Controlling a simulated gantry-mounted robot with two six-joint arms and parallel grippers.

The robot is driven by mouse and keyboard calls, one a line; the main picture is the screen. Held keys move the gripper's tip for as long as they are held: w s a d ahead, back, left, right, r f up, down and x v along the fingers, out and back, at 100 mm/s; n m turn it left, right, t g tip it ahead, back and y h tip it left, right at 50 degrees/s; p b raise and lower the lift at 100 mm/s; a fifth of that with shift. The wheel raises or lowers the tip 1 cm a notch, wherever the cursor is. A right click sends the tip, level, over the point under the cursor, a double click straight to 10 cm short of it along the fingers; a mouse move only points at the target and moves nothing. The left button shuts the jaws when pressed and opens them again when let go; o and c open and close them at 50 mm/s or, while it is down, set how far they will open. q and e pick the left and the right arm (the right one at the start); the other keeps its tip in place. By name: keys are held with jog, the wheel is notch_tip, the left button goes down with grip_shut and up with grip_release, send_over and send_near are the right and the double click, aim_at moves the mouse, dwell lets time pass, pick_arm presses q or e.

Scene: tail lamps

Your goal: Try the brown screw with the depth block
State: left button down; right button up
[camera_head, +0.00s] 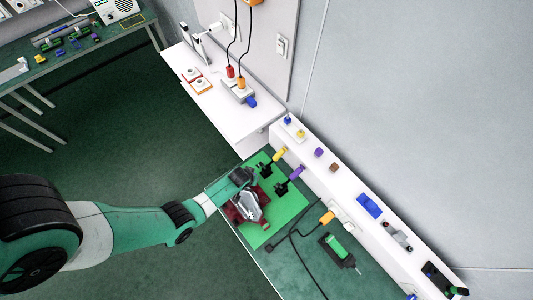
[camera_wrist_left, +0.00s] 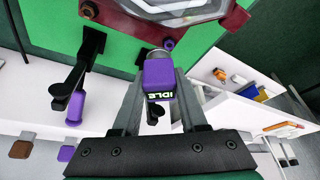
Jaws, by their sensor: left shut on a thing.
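My left gripper (camera_head: 243,180) is over the red-framed lamp (camera_head: 248,204) on the green mat. In the left wrist view my left gripper (camera_wrist_left: 159,80) is shut on a purple block-like tool (camera_wrist_left: 158,72) with a display reading "IDLE". A brown block (camera_head: 334,167) and a blue block (camera_head: 368,206) sit on the white ledge. Which thing is the depth block is unclear. My right gripper is not in view.
A yellow-handled clamp (camera_head: 280,154) and a purple-handled clamp (camera_head: 297,172) stand at the mat's far edge. A green power tool (camera_head: 338,248) and a black cable (camera_head: 302,255) lie nearer. A purple block (camera_head: 319,152) sits on the white ledge (camera_head: 350,185).

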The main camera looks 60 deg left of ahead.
pick_arm(q)
jog(key=shift+w+d, duration=0.2)
jog(key=shift+d, duration=0.85)
jog(key=shift+w+d, duration=0.15)
jog(key=shift+d, duration=0.9)
send_over(267, 200)
jog(key=shift+b, duration=0.3)
jog(key=shift+a, duration=0.1)
jog(key=shift+f, duration=0.1)
jog(key=shift+f+b, duration=1.4)
jog(key=shift+b, duration=0.15)
jog(key=shift+f, duration=0.15)
jog(key=shift+f+b, duration=0.6)
jog(key=shift+b, duration=0.2)
jog(key=shift+c, duration=1.8)
grip_release()
